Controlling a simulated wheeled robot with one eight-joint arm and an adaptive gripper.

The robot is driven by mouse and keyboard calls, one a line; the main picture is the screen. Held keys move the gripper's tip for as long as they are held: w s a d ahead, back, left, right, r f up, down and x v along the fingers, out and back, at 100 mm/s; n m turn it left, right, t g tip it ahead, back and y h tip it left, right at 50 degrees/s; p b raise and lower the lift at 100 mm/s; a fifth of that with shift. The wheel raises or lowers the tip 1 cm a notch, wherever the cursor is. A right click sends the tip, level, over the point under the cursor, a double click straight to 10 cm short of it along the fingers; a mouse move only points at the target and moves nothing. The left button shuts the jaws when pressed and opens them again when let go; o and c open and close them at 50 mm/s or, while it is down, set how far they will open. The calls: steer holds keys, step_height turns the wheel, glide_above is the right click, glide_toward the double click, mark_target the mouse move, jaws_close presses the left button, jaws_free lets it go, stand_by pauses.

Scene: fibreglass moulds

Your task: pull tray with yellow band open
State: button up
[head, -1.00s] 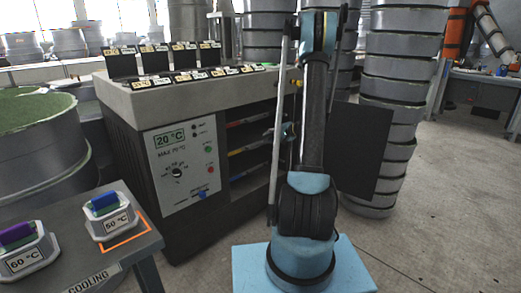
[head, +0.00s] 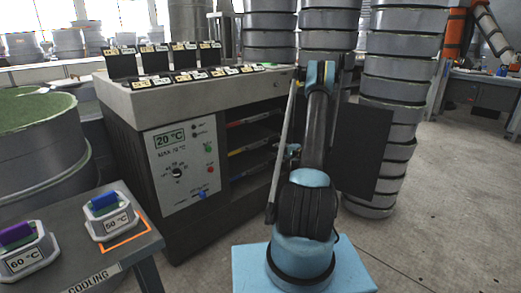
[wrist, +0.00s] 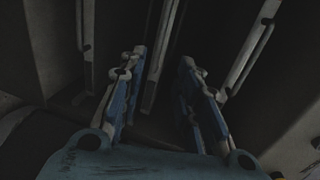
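The tray with the yellow band (head: 249,147) is the middle one in the open cabinet, between a red-banded tray (head: 248,121) above and a blue-banded tray (head: 244,173) below. My arm hides its right end. My gripper (head: 292,151) is at the right side of the cabinet opening, mostly hidden behind my arm. In the wrist view, my gripper (wrist: 162,92) has its two blue-and-grey fingers apart. A pale bar (wrist: 158,50), likely a tray edge, shows beyond the gap, nearer the left finger. Band colours cannot be told there, and contact is unclear.
The grey cabinet (head: 130,160) has a control panel reading 20 °C. Its dark door (head: 362,150) stands open at right, before stacked round moulds (head: 395,90). A cooling table (head: 145,240) with two small boxes is at front left. Floor at right is clear.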

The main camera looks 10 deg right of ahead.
steer(key=x, duration=1.5)
steer(key=shift+w+a, duration=0.15)
steer(key=shift+w, duration=0.2)
jaws_close()
